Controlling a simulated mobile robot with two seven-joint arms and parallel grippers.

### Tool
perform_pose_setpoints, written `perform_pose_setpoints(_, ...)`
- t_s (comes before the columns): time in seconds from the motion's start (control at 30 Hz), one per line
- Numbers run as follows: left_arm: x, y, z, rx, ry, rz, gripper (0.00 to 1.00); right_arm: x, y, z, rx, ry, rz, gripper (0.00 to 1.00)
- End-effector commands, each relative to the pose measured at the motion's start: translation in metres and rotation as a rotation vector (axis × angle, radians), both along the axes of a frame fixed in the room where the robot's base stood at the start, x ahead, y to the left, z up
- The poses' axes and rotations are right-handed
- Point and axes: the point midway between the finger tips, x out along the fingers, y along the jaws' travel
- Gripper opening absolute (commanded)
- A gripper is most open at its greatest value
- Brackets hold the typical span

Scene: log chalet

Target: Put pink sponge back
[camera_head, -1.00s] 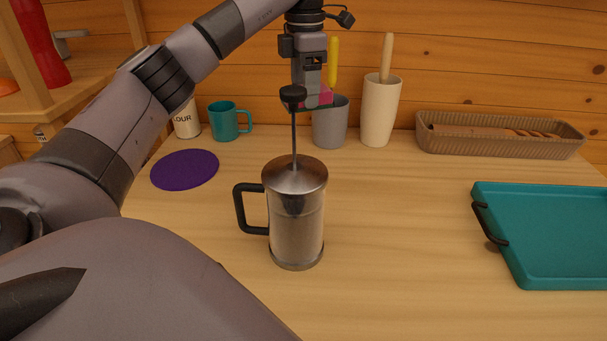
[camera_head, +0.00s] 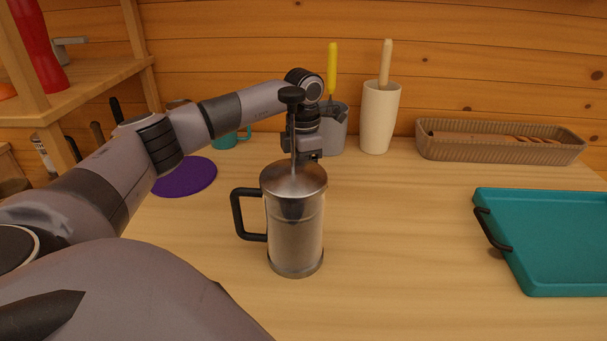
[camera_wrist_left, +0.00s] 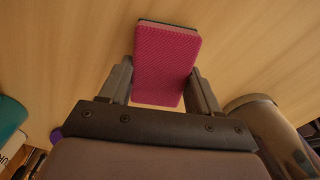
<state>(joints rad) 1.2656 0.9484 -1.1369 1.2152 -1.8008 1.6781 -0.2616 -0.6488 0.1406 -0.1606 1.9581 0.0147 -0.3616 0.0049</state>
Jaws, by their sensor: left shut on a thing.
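The pink sponge (camera_wrist_left: 165,62) is a flat block with a dark edge. It sits between the two fingers of my left gripper (camera_wrist_left: 163,85) in the left wrist view, above the wooden tabletop. In the head view my left gripper (camera_head: 306,150) is low behind the French press (camera_head: 296,225), in front of the grey cup (camera_head: 333,134). The press partly hides it, and the sponge cannot be made out there. My right gripper is not in view.
A yellow-handled tool (camera_head: 332,68) stands in the grey cup. A cream holder (camera_head: 380,118), a woven basket (camera_head: 500,152), a teal tray (camera_head: 560,240), a purple disc (camera_head: 187,178) and a teal mug (camera_head: 232,139) are around.

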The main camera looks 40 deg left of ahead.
Motion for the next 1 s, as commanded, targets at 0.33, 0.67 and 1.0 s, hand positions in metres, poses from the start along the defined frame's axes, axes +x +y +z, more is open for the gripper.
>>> perform_pose_setpoints(0.33, 0.0, 0.0, -0.01, 0.0, 0.0, -0.001, 0.29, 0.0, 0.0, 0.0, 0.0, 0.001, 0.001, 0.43)
perform_pose_setpoints(0.67, 0.0, 0.0, -0.012, 0.001, 0.0, 0.0, 0.88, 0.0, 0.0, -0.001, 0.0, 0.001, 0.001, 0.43)
perform_pose_setpoints(1.0, 0.001, 0.0, 0.008, -0.001, -0.005, -0.001, 0.88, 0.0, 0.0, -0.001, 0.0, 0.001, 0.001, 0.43)
